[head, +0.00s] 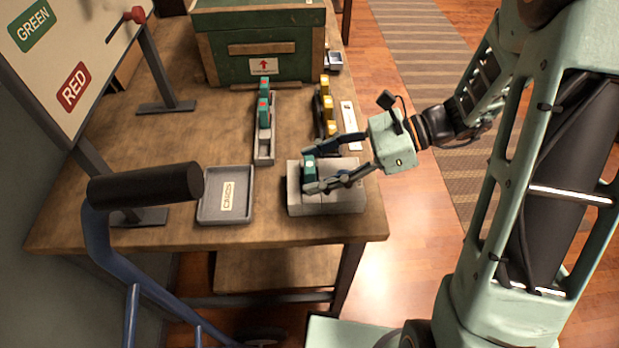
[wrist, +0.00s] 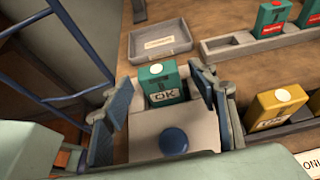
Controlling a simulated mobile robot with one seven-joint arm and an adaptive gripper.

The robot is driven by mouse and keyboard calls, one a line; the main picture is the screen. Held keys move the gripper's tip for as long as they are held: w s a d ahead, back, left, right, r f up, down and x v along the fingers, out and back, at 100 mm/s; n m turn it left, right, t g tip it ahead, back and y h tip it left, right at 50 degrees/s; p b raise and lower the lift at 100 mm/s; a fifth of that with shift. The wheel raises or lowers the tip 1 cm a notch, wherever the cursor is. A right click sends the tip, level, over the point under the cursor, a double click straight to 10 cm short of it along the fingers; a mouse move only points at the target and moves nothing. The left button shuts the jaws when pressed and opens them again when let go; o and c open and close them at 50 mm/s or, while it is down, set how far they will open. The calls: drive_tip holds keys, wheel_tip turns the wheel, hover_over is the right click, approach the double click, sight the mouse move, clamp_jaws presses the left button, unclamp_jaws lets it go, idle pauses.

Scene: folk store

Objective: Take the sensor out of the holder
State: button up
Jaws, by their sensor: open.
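The sensor, a small green box with a white dot on top and an "OK" label, stands upright in the holder; it shows in the head view (head: 309,165) and the wrist view (wrist: 162,82). The holder is a light grey block (head: 325,206) near the table's front right corner. A blue round button (wrist: 173,141) sits on it, on the near side of the sensor in the wrist view. My gripper (head: 308,170) is open, with one finger on each side of the sensor. In the wrist view, gaps show between the sensor and both fingers. The sensor's lower end is hidden in the holder.
An empty grey tray (head: 226,220) lies left of the holder. Behind are a rack (head: 264,152) with green, red-labelled boxes and a rack (head: 322,128) of yellow boxes. A large green crate (head: 262,45) stands at the back. A sign board (head: 65,60) stands left.

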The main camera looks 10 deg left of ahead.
drive_tip(key=shift+x, duration=0.85)
drive_tip(key=shift+c, duration=0.6)
drive_tip(key=c, duration=1.3)
drive_tip(key=shift+r, duration=0.1)
